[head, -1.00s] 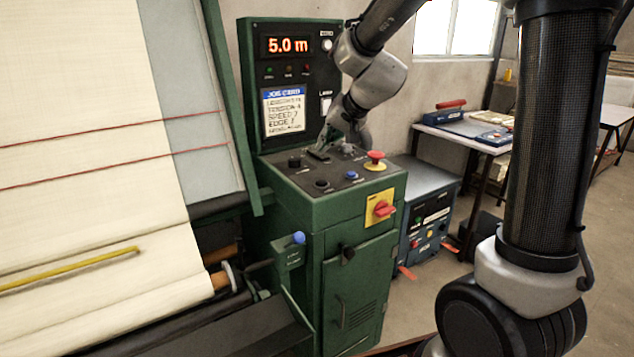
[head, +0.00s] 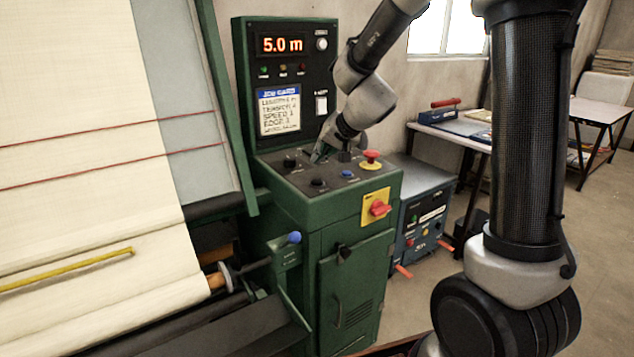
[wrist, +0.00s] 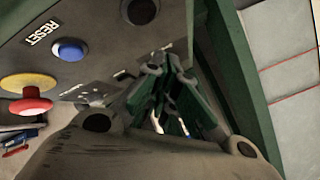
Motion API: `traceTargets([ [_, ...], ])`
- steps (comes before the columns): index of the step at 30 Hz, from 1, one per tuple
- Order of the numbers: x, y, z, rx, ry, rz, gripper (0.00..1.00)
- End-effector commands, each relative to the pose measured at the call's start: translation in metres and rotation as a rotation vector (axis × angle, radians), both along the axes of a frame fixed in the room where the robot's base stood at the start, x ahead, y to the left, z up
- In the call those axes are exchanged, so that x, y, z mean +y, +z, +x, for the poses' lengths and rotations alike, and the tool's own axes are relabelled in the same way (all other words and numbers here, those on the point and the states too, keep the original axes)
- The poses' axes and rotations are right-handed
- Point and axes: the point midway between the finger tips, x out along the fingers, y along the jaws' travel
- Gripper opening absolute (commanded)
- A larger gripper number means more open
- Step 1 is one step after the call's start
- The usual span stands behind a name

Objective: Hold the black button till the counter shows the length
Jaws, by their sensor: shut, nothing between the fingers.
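The counter (head: 283,44) on the upright panel reads 5.0 m in red digits. The job card (head: 279,110) below it has a length line whose figure is too small to read surely. A round black button (head: 319,183) sits at the front of the sloped green console; in the wrist view it shows at the top edge (wrist: 140,10). Another black control (head: 291,162) is at the back left. My gripper (head: 317,157) is shut and empty over the rear middle of the console, behind the front button. Its fingers (wrist: 172,102) appear together in the wrist view; contact cannot be told.
A blue RESET button (head: 347,173) and a red mushroom stop (head: 371,157) sit right of the black button. A red rotary switch (head: 378,208) is on the console front. The cloth roll machine (head: 90,190) stands at left, and a blue box (head: 425,215) at right.

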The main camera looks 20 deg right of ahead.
Motion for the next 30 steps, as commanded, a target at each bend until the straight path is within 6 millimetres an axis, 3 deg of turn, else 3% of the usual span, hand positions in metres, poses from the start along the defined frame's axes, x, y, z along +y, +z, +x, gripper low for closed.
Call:
traceTargets([
  [9,-0.001,-0.032,0.0,0.002,-0.003,0.0,0.0],
  [30,0.0,-0.036,0.0,0.0,-0.001,-0.001,0.0],
])
